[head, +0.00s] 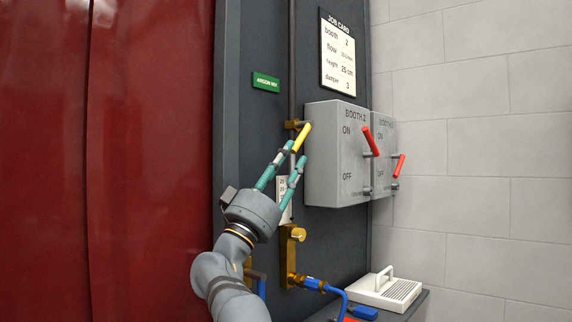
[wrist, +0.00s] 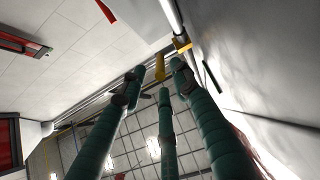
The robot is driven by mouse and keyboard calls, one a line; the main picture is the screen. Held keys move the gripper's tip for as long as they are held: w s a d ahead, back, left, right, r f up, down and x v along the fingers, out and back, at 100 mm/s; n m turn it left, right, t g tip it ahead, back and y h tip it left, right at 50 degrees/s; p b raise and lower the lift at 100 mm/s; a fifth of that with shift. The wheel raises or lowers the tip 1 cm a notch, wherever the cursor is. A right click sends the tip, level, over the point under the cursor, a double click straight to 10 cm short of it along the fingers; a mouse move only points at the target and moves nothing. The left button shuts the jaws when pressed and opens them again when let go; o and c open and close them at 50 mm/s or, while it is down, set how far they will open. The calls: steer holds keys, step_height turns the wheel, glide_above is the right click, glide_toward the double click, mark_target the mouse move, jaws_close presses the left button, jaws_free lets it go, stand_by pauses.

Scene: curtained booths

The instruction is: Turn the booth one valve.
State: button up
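A yellow valve handle (head: 301,138) sticks out at a tilt from a brass valve body (head: 292,124) on a vertical pipe. No booth one label is readable beside it. My gripper (head: 295,152), with teal fingers, reaches up to the handle's lower end. The fingers are spread apart. In the wrist view the yellow handle (wrist: 160,67) shows between the fingertips (wrist: 158,78); I cannot tell whether any finger touches it. The brass body (wrist: 182,44) shows there just beyond the right finger.
A grey "Booth 2" box (head: 337,154) with a red lever (head: 371,141) is close to the right of the fingers, with a second box (head: 384,130) behind. A brass flow meter block (head: 289,255) is below. A red curtain (head: 150,160) fills the left.

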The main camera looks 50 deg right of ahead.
steer(key=shift+a+f, duration=0.35)
steer(key=shift+f, duration=0.05)
